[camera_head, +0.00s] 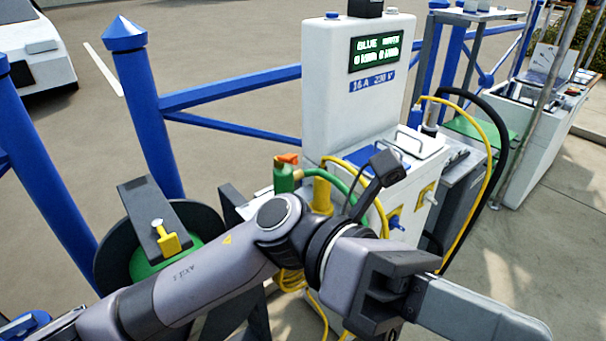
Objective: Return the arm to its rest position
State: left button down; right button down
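My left arm reaches in from the bottom left across the front of the white power pedestal (362,88). My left gripper (415,288) is at the arm's end, in the lower right-centre, in front of the pedestal's base. Its dark body and a long light-grey part pointing right show, but its fingertips cannot be made out. I cannot tell whether it is open or shut, and I see nothing clearly held. My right arm and gripper are not in view.
A green hose fitting with an orange handle (287,159) and yellow cable (291,281) are close behind my arm. A hose reel (199,219) with a yellow padlock (168,242) stands left. Blue posts and rails (235,96) run behind. Open paving (545,240) lies right.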

pick_arm(q)
jog(key=w+a+n+t+h, duration=0.4)
jog(key=w+n+t+h, duration=0.95)
jog(key=n, duration=0.55)
jog(key=w+a+f+n+t+y+p, duration=0.1)
jog(key=w+a+f+n+t+y, duration=0.45)
jog(key=f+n+t+y, duration=0.55)
jog(key=w+a+f+n+t+y+p, duration=0.1)
jog(key=w+a+f+n+t+y, duration=0.45)
jog(key=n+t, duration=0.65)
jog(key=s+a+f+n+g+y, duration=0.4)
jog(key=s+a+f, duration=0.4)
jog(key=f, duration=0.4)
jog(key=s+a+f+n+g+y, duration=0.4)
jog(key=s+a+f+n+g, duration=0.2)
jog(key=f, duration=0.7)
jog(key=s+a+n, duration=0.2)
jog(key=a, duration=0.2)
jog(key=shift+a+p, duration=0.2)
jog(key=shift+p, duration=0.2)
jog(key=shift+s+f+g, duration=0.1)
jog(key=shift+s+g, duration=0.05)
jog(key=shift+g, duration=0.1)
